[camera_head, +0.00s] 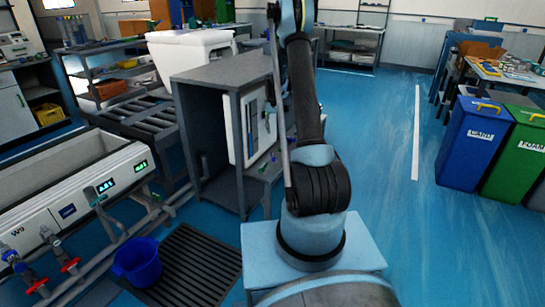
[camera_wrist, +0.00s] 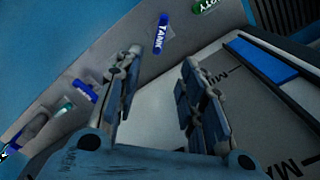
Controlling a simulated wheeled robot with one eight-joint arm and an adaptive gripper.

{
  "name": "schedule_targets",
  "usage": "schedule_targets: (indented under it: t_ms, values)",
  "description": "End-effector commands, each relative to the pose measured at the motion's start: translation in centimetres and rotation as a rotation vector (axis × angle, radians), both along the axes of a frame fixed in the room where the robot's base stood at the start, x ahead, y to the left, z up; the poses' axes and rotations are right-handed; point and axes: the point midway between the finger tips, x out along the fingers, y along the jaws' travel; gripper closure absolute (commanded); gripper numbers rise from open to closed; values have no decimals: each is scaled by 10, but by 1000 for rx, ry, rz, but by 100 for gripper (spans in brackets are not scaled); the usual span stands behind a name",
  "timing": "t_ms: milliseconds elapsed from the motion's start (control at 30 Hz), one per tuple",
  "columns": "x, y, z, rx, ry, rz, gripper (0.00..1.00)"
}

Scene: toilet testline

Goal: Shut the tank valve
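The tank valve shows in the wrist view as a blue handle marked TANK (camera_wrist: 161,34), on a grey surface beyond my fingertips. My gripper (camera_wrist: 161,62) is open, with its two fingers spread and nothing between them. The blue handle lies ahead of the gap between the fingers, apart from them.
A green handle (camera_wrist: 205,5) is right of the TANK handle, and another blue handle (camera_wrist: 85,91) is to the left. A white panel with MIN and MAX marks (camera_wrist: 255,95) lies right of my fingers.

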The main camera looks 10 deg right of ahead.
Motion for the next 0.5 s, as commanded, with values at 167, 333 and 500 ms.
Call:
schedule_targets:
  t_ms: [167, 333, 500]
  values:
    - [1, 0, -18, 0, 0, 0, 63]
    - [1, 0, -47, 0, 0, 0, 63]
    - [0, 0, -76, 0, 0, 0, 63]
